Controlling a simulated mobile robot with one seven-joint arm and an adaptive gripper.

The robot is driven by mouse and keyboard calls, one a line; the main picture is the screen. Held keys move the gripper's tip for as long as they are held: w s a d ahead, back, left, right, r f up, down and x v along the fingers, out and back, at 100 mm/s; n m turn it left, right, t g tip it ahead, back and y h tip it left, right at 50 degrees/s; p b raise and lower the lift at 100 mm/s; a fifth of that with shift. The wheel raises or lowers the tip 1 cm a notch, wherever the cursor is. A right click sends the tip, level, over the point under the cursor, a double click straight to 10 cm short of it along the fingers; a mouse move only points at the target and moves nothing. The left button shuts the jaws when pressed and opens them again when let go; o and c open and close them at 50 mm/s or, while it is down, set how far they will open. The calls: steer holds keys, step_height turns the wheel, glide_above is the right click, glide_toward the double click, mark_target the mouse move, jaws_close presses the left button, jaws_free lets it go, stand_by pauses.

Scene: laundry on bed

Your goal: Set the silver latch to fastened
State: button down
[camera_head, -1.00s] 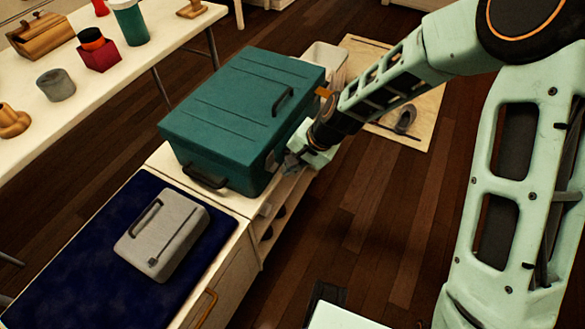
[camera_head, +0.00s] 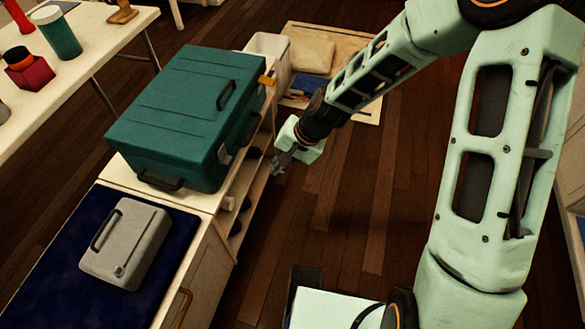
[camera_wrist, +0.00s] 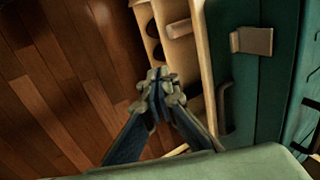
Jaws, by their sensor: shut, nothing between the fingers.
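The teal case (camera_head: 185,95) stands closed on the pale cabinet top. The silver latch (camera_head: 224,155) is a small plate on the case's right-hand side, near the front corner. In the wrist view the latch (camera_wrist: 252,40) is a flat pale plate at the upper right; whether it is fastened I cannot tell. My gripper (camera_head: 278,167) is shut and empty, to the right of the case and apart from it. In the wrist view my gripper's fingertips (camera_wrist: 157,76) meet beside the cabinet edge, left of and below the latch.
A dark handle (camera_wrist: 226,108) is on the side near the silver latch. A grey case (camera_head: 126,243) lies on a navy mat (camera_head: 50,270) in front. Cabinet shelves (camera_head: 245,180) are below. The wooden floor to the right is open.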

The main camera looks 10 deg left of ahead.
steer(key=shift+s+d, duration=0.2)
steer(key=shift+d, duration=1.85)
